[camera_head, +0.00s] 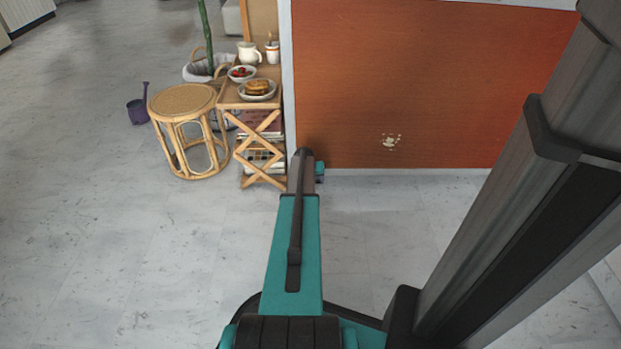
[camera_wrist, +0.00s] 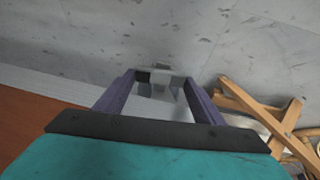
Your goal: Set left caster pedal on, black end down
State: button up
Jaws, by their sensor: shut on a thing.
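In the wrist view the two purple fingers of my gripper (camera_wrist: 159,79) are closed on a small grey-and-black piece, which looks like the caster pedal (camera_wrist: 146,76). Its dark part shows towards the left finger and a paler part towards the right. A lighter grey block shows just around and below it; I cannot tell whether it is part of the pedal or a caster behind it. In the head view my arm reaches down to the lower left corner of the orange cart panel (camera_head: 420,85).
A rattan shelf (camera_head: 265,145) with books, pancakes and a bowl stands close left of my arm. Its crossed wooden slats (camera_wrist: 262,110) show right of my fingers. A rattan stool (camera_head: 183,102) and a purple watering can (camera_head: 138,108) stand farther left. The left floor is clear.

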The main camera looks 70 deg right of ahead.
jog(key=shift+s+a+m+t+y+p, duration=0.15)
jog(key=shift+t+y+p, duration=0.1)
jog(key=shift+t+p, duration=0.3)
jog(key=shift+w+a+m+t+y+p, duration=0.15)
jog(key=shift+t+y+p, duration=0.15)
jog(key=shift+p, duration=0.4)
jog(key=shift+s+d+f+t+p, duration=0.1)
jog(key=shift+s+d+t+p, duration=0.1)
jog(key=shift+t+p, duration=0.4)
jog(key=shift+a+t+y, duration=0.1)
jog(key=shift+t+y, duration=0.15)
jog(key=shift+t, duration=0.3)
jog(key=o, duration=1.1)
jog(key=shift+c, duration=0.2)
jog(key=shift+s, duration=0.1)
jog(key=shift+d, duration=0.2)
jog(key=p+v, duration=0.4)
jog(key=v, duration=0.9)
jog(key=shift+a+r, duration=0.15)
jog(key=shift+r, duration=0.2)
